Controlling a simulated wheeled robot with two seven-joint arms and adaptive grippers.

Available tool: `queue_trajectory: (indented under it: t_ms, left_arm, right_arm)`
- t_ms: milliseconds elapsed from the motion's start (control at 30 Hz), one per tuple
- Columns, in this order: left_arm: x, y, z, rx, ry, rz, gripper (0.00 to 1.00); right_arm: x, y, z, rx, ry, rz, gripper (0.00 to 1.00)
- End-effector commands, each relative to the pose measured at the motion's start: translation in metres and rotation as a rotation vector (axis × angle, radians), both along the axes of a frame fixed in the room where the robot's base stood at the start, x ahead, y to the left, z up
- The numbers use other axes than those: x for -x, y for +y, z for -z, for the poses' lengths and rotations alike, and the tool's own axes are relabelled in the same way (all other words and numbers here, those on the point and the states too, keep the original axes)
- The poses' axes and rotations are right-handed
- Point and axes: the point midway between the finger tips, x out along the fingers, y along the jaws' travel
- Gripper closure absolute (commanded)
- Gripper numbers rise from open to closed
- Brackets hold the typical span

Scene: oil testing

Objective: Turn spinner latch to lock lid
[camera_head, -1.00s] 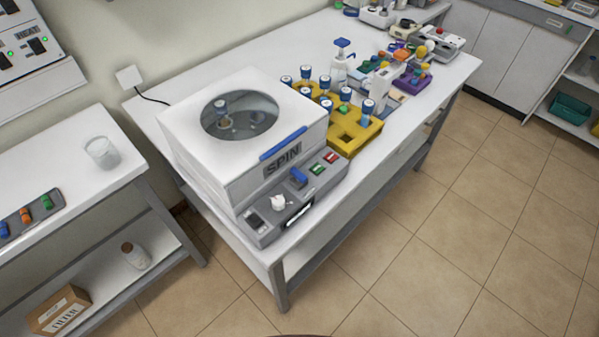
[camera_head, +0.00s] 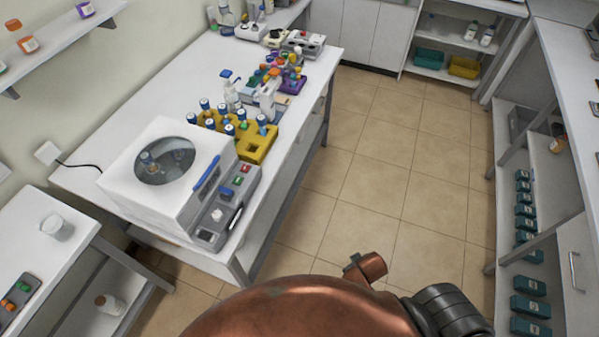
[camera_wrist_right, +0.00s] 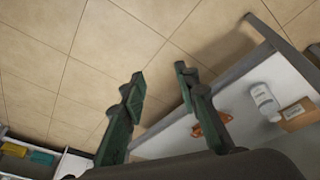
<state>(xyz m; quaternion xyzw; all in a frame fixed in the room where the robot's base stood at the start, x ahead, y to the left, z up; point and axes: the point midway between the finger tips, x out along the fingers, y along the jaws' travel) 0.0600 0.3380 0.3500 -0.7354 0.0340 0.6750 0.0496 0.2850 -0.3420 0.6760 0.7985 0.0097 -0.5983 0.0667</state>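The spinner (camera_head: 165,180) is a white box-shaped machine at the near end of the table in the head view. Its lid is down, with a round dark window (camera_head: 165,160) in it. A blue bar (camera_head: 206,178) runs along the lid's front edge. A small blue latch (camera_head: 226,193) sits on the grey front panel beside other controls; its exact setting is too small to tell. My right gripper (camera_wrist_right: 160,88) shows in the right wrist view, its two dark green fingers apart and empty above the floor, away from the spinner. My left gripper is not in view.
A yellow rack (camera_head: 257,150) with blue-capped tubes stands just behind the spinner, with bottles and coloured racks beyond. A side table (camera_head: 30,215) stands at the left. Open tiled floor (camera_head: 380,160) lies right of the table. Shelves line the far right.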

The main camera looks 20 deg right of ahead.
Motion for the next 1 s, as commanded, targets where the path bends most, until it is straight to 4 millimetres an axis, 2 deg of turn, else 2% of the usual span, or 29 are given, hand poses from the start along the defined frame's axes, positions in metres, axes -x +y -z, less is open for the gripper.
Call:
queue_trajectory:
  t_ms: [33,133,167,200,267,300,400,500,633,733,800,867,900,1000]
  left_arm:
    - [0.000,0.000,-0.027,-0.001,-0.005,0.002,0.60]
    - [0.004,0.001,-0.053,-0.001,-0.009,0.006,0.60]
    - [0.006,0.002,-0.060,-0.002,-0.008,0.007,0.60]
    - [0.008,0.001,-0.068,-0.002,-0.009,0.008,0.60]
    - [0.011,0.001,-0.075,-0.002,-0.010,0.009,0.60]
    - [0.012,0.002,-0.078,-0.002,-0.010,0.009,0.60]
    - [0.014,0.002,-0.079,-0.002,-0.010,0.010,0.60]
    - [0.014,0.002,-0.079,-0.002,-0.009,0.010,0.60]
    - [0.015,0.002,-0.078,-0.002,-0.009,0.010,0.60]
    - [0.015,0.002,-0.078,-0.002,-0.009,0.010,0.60]
    - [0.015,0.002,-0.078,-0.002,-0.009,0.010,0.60]
    - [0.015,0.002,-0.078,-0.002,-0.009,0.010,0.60]
    - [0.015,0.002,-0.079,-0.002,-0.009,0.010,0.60]
    - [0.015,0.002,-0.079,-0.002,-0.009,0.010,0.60]
  right_arm:
    - [-0.016,0.002,-0.058,0.018,-0.044,-0.035,0.71]
    - [-0.053,0.012,-0.144,0.084,-0.138,-0.157,0.71]
    - [-0.070,0.018,-0.172,0.116,-0.180,-0.218,0.71]
    - [-0.095,0.030,-0.207,0.170,-0.242,-0.316,0.71]
    - [-0.135,0.052,-0.251,0.274,-0.346,-0.487,0.71]
    - [-0.162,0.071,-0.276,0.357,-0.417,-0.615,0.71]
    - [-0.217,0.123,-0.325,0.584,-0.582,-0.924,0.71]
    - [-0.252,0.176,-0.360,0.835,-0.726,-1.221,0.71]
    - [-0.274,0.241,-0.385,1.198,-0.877,-1.601,0.71]
    - [-0.277,0.276,-0.385,1.499,-0.951,-1.885,0.71]
    - [-0.276,0.290,-0.378,1.705,-0.977,-2.072,0.71]
    - [-0.274,0.294,-0.367,1.865,-0.981,-2.219,0.71]
    - [-0.273,0.293,-0.360,-1.915,0.955,2.250,0.71]
    - [-0.270,0.286,-0.343,-1.804,0.806,2.090,0.71]
